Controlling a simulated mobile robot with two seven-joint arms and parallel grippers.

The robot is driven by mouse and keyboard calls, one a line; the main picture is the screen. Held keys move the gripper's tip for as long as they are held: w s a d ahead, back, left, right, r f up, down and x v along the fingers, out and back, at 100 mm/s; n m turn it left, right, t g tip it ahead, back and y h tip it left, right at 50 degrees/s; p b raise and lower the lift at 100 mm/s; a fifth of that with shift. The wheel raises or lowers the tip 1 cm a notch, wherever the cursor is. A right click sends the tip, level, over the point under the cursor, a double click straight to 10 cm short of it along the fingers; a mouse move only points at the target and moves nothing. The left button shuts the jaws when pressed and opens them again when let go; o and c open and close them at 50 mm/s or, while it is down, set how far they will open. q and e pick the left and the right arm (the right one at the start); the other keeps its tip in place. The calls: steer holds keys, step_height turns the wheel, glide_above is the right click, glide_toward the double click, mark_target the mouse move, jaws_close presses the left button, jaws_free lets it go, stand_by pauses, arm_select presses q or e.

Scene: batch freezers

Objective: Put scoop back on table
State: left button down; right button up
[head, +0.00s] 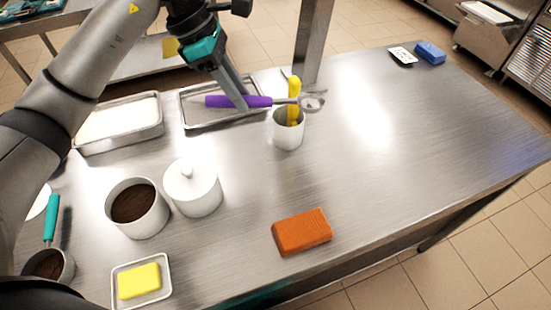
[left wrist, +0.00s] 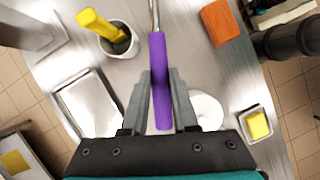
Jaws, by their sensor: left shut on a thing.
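My left gripper (head: 240,98) is shut on the purple handle of the scoop (head: 238,102). The scoop is held roughly level above the table (head: 390,170), with its metal head pointing right, in front of the white cup in the head view. In the left wrist view the purple scoop (left wrist: 160,80) runs between the two fingers (left wrist: 160,85), its metal shaft pointing away to the top edge. Below it in the head view lies an empty metal tray (head: 205,122). My right gripper does not show.
A white cup (head: 288,136) holds a yellow-handled tool. A white-filled tray (head: 118,122), a lidded white pot (head: 195,190), a pot of brown powder (head: 137,215), an orange sponge (head: 302,232) and a yellow block on a small tray (head: 140,282) stand around. The table's right side is largely clear.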

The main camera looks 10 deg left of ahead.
arm_select(q)
glide_above(254, 169)
steer(key=a, duration=0.2)
steer(key=f, duration=1.4)
steer(key=shift+s+d+b, duration=0.25)
steer(key=shift+b, duration=0.15)
steer(key=shift+f, duration=2.65)
steer(key=shift+f+b, duration=0.15)
steer(key=shift+b, duration=0.2)
steer(key=c, duration=0.7)
jaws_free()
steer(key=shift+r, duration=0.2)
steer(key=p+v, duration=0.1)
steer(key=v, duration=1.1)
